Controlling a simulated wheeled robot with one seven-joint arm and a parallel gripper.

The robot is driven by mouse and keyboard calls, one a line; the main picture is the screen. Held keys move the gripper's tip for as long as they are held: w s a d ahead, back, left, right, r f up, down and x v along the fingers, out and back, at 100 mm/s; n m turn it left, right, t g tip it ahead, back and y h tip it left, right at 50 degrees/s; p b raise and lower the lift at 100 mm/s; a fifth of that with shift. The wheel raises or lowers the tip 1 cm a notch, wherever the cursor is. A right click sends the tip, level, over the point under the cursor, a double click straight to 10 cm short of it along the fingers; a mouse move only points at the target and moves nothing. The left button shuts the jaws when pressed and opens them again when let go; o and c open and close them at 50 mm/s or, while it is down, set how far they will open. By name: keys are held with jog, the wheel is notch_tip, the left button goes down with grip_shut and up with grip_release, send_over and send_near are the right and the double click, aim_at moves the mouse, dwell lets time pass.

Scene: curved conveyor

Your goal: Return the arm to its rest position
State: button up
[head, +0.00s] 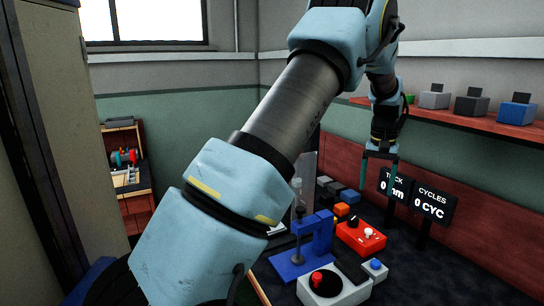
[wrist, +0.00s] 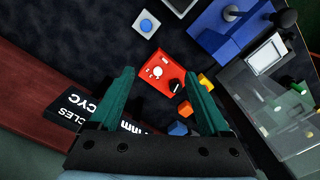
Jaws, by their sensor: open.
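My arm crosses the head view from the lower left to the upper right, raised and bent, with its wrist hanging down near the right wall. My gripper (head: 378,174) points downward above the dark table, in front of the black display signs. In the wrist view my gripper (wrist: 160,74) shows two teal fingers spread apart with nothing held between them. A red box (wrist: 165,76) with a white knob and a black knob lies below, in the gap between the fingers. The same red box (head: 361,237) stands on the table in the head view, apart from the gripper.
Two displays (head: 433,204) stand at the right. A wall shelf (head: 480,121) holds several small boxes. A cabinet (head: 50,120) is at the left.

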jog(key=s+a+f+n+b, duration=0.1)
jog(key=s+a+f+b, duration=0.15)
jog(key=a, duration=0.85)
jog(key=s+a+f+n+b, duration=0.1)
jog(key=a+f+n+b, duration=0.15)
jog(key=a, duration=0.85)
jog(key=s+a+f+b, duration=0.2)
jog(key=s+a+f, duration=0.1)
jog(key=s+a, duration=0.3)
jog(key=s+a+f+t+b, duration=0.1)
jog(key=s+a+f+b, duration=0.1)
jog(key=s+a, duration=0.5)
jog(key=shift+s+a+f+n+t+b, duration=0.3)
jog(key=shift+a+f+n, duration=0.15)
jog(key=shift+a, duration=0.2)
